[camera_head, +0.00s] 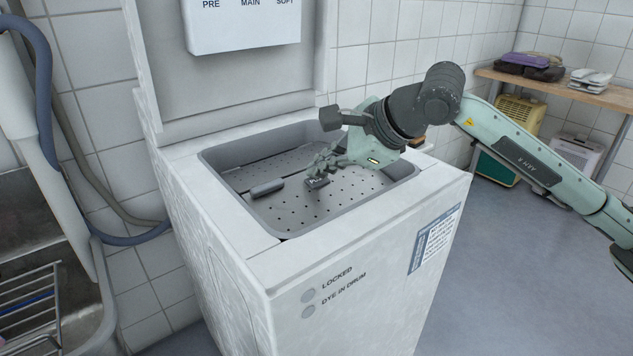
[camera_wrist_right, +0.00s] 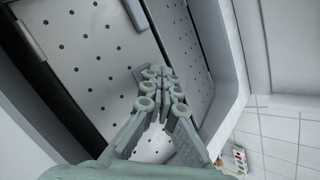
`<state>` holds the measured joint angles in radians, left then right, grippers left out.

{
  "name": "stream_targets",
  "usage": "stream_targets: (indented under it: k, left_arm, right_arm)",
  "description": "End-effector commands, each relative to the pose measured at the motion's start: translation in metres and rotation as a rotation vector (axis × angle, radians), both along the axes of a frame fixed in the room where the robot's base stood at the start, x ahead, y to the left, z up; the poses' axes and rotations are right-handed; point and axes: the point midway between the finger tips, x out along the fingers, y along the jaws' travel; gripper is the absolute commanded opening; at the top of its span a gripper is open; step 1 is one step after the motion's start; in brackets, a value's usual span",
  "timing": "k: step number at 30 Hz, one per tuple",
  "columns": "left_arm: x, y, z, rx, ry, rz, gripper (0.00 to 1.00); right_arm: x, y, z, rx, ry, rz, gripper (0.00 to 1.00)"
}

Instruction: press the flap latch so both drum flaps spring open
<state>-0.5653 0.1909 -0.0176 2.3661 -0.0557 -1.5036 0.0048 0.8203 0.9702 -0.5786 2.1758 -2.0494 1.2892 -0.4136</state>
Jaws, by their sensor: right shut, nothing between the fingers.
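The two perforated grey drum flaps, a rear one (camera_head: 285,158) and a front one (camera_head: 335,203), lie flat and closed in the washer's top opening. They also show in the right wrist view (camera_wrist_right: 90,60). The flap latch (camera_head: 317,183), a small dark tab with pale lettering, sits between them near the middle. My right gripper (camera_head: 322,168) is shut and empty, its fingertips pointing down just above or at the latch; I cannot tell whether they touch. In the right wrist view the closed fingers (camera_wrist_right: 155,78) cover the latch area. My left gripper is out of view.
The opening's grey rim (camera_head: 285,233) surrounds the flaps. A dark grey bar (camera_head: 267,187) lies left of the latch. The washer's raised lid (camera_head: 235,75) stands behind. A sink with a wire rack (camera_head: 30,300) is at left; a wooden shelf (camera_head: 560,85) is at right.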

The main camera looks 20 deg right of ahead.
Motion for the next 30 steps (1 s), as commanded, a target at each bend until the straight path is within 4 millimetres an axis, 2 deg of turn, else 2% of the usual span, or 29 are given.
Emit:
stream_targets:
  k: [11, 25, 30]
  left_arm:
    - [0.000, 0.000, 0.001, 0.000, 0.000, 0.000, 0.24]
    - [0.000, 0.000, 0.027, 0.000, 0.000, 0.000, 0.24]
    - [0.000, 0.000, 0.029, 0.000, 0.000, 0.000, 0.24]
  right_arm:
    - [0.000, 0.000, 0.002, 0.000, 0.002, 0.000, 0.00]
    - [-0.001, 0.000, 0.045, 0.000, 0.002, -0.001, 0.00]
    - [-0.001, 0.000, 0.052, 0.001, 0.001, 0.000, 0.00]
